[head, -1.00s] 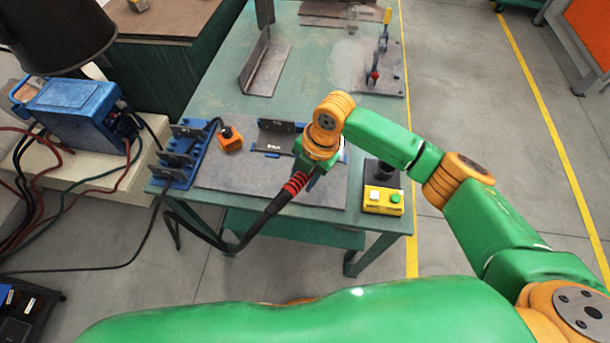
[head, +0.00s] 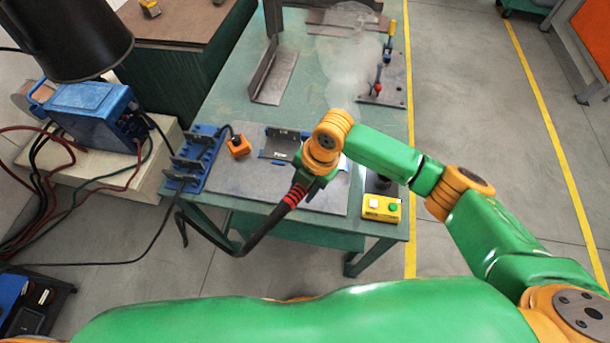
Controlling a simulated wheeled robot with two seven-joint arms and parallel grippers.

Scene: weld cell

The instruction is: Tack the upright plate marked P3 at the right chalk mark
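On the steel base plate (head: 235,185) stands a dark upright plate (head: 280,144) with a small white label too small to read. Blue marks lie at its foot. My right arm reaches in from the right. My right gripper (head: 318,177) is at the plate's right end and is mostly hidden under the orange wrist. It appears shut on the welding torch (head: 292,197), whose black, red-ringed handle slants down to the left. The torch tip and the right chalk mark are hidden behind the wrist. My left gripper is out of view.
A blue rack (head: 195,160) and orange block (head: 238,146) stand left of the plate. A yellow button box (head: 381,208) sits at the right front. Behind are an angle piece (head: 272,80) and a clamp fixture (head: 383,88). The torch cable loops off the table's front.

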